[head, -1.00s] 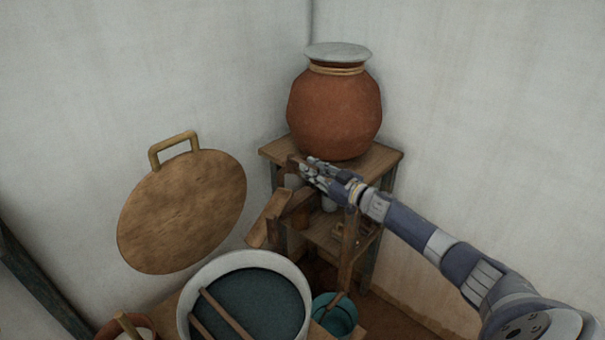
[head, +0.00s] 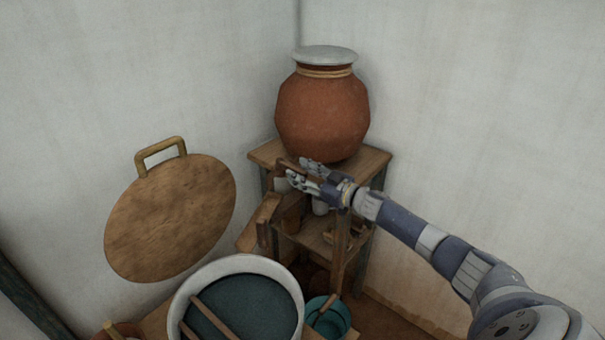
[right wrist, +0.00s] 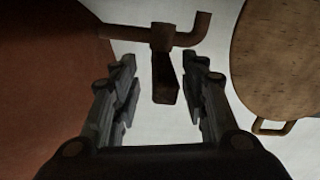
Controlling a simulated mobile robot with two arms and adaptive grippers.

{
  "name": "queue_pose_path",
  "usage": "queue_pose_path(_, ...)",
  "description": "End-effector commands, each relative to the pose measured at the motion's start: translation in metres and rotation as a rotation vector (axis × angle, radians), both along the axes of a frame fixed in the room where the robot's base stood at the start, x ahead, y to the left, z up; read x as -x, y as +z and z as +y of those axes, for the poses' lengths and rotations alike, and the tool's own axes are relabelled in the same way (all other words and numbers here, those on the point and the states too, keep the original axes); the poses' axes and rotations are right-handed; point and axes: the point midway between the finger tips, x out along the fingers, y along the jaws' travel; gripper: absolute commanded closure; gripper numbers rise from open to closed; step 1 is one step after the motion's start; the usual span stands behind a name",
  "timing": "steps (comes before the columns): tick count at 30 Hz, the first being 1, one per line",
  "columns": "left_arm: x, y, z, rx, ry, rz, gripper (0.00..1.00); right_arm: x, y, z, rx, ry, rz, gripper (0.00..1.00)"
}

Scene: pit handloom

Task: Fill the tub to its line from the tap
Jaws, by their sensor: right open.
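The tub (head: 180,299) has a pale, thick rim and stands at the bottom of the head view. Its inside shows a dark teal surface with two wooden sticks across it; I see no fill line. The tap (right wrist: 183,38) is a brown bent pipe with a bar-shaped handle (right wrist: 164,78) in the right wrist view. In the head view the tap is mostly hidden behind my right gripper (head: 303,171), below the big clay pot (head: 322,110). The gripper is open, with the handle between its fingers in the picture; contact is not clear. My left gripper is not in view.
The pot stands on a wooden stand (head: 376,160) in the corner. A wooden trough (head: 259,222) slopes between stand and tub. A round wooden lid (head: 170,220) with a handle is at the left wall. A small teal bowl (head: 340,322) sits right of the tub.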

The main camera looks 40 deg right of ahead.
Motion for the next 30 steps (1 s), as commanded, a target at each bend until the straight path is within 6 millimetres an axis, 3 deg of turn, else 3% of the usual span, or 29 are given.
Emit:
queue_pose_path(8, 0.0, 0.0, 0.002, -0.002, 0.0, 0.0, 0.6, 0.007, 0.0, -0.003, -0.001, -0.001, 0.001, 0.59)
queue_pose_path(30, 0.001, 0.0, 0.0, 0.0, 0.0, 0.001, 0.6, 0.094, -0.002, -0.027, -0.001, 0.0, 0.004, 0.59)
